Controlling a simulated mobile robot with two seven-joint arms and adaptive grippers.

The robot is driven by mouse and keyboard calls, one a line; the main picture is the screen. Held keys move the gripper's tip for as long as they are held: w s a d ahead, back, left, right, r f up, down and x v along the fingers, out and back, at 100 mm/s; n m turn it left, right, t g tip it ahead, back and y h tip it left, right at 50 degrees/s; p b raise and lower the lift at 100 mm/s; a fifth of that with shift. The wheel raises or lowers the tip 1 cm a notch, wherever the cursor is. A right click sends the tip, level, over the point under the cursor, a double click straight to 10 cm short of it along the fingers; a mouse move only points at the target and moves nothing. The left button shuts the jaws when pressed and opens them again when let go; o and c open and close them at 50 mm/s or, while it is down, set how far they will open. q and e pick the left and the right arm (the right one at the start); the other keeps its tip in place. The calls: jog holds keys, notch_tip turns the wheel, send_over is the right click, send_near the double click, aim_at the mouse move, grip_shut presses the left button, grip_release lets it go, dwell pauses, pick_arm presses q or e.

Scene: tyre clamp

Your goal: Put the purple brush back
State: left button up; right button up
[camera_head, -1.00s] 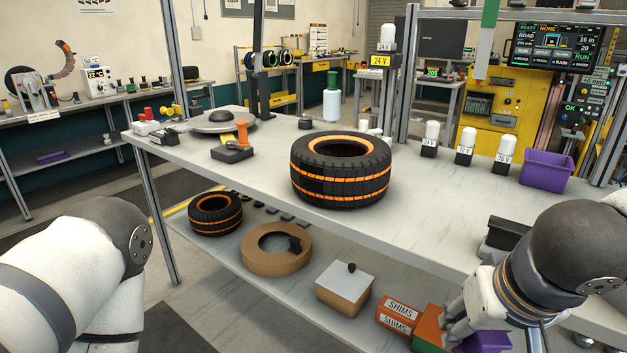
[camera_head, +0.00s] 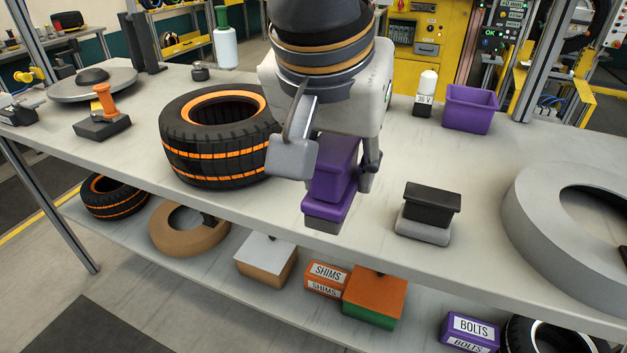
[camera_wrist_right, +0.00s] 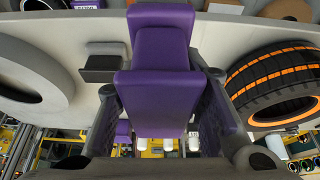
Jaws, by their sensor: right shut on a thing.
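The purple brush (camera_head: 331,185) is a purple block with a wider purple base and a grey underside. My right gripper (camera_head: 325,160) is shut on it, one finger on each side, near the front edge of the table in the head view. I cannot tell whether its underside touches the tabletop. In the right wrist view the brush (camera_wrist_right: 160,75) fills the middle between the two dark fingers (camera_wrist_right: 170,115). A black brush (camera_head: 430,208) with a grey base stands on the table to the right of the gripper. My left gripper is out of view.
A large orange-striped tyre (camera_head: 215,135) stands just left of the gripper. A purple bin (camera_head: 470,108) and a white-topped 36 V item (camera_head: 426,92) stand behind. A grey ring (camera_head: 540,230) lies at the right. The shelf below holds boxes such as the BOLTS box (camera_head: 470,332).

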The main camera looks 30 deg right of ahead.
jog(key=shift+r, duration=0.35)
jog(key=shift+w+d, duration=0.2)
jog(key=shift+w, duration=0.1)
jog(key=w+d+f, duration=0.2)
jog(key=w+f, duration=0.1)
jog(key=w+d+f, duration=0.2)
jog(key=w+f, duration=0.1)
jog(key=w+d+f, duration=0.3)
jog(key=w, duration=0.1)
jog(key=shift+w, duration=0.1)
jog(key=x, duration=0.3)
jog(key=shift+a+f, duration=0.2)
jog(key=shift+f, duration=0.25)
